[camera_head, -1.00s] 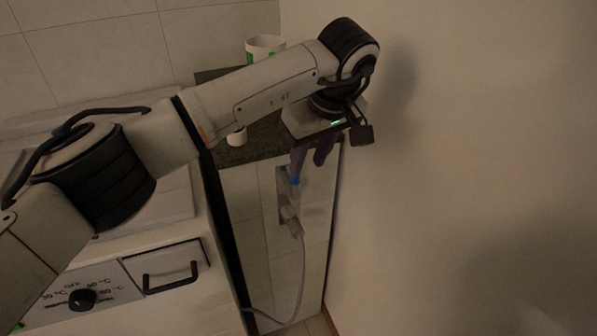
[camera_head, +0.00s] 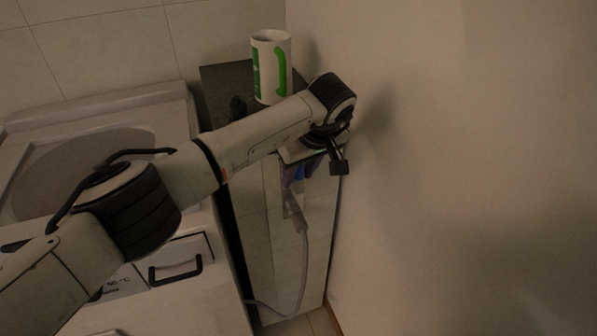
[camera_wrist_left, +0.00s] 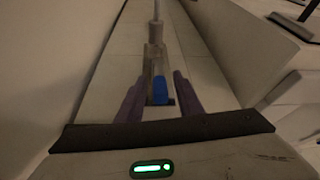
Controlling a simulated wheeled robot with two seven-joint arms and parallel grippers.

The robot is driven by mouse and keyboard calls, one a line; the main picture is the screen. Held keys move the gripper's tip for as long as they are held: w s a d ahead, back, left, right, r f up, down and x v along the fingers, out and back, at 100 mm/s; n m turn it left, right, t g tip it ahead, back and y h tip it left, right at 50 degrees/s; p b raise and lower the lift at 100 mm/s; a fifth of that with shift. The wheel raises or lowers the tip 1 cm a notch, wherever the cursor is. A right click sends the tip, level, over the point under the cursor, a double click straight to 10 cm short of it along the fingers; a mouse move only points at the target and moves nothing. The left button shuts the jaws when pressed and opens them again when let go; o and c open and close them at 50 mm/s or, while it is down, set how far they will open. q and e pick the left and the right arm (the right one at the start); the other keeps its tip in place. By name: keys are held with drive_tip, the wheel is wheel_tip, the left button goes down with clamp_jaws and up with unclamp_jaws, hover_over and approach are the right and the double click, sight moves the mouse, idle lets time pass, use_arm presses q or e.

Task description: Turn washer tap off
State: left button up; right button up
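The washer tap shows in the left wrist view as a grey fitting (camera_wrist_left: 157,62) with a blue handle (camera_wrist_left: 160,91). In the head view, a small blue patch of its handle (camera_head: 299,173) shows just below my left gripper (camera_head: 292,178), which largely covers the tap. In the left wrist view, the purple fingers of my left gripper (camera_wrist_left: 160,84) stand apart, one on each side of the blue handle, with gaps visible. Contact cannot be told. The washer (camera_head: 225,285) stands at the left, partly behind my left arm. My right gripper is out of view.
A grey hose (camera_head: 303,265) hangs from the tap along the tiled panel. A plain wall (camera_head: 450,170) closes off the right side, close to my left wrist.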

use_arm(q)
clamp_jaws()
drive_tip(key=shift+a, duration=0.1)
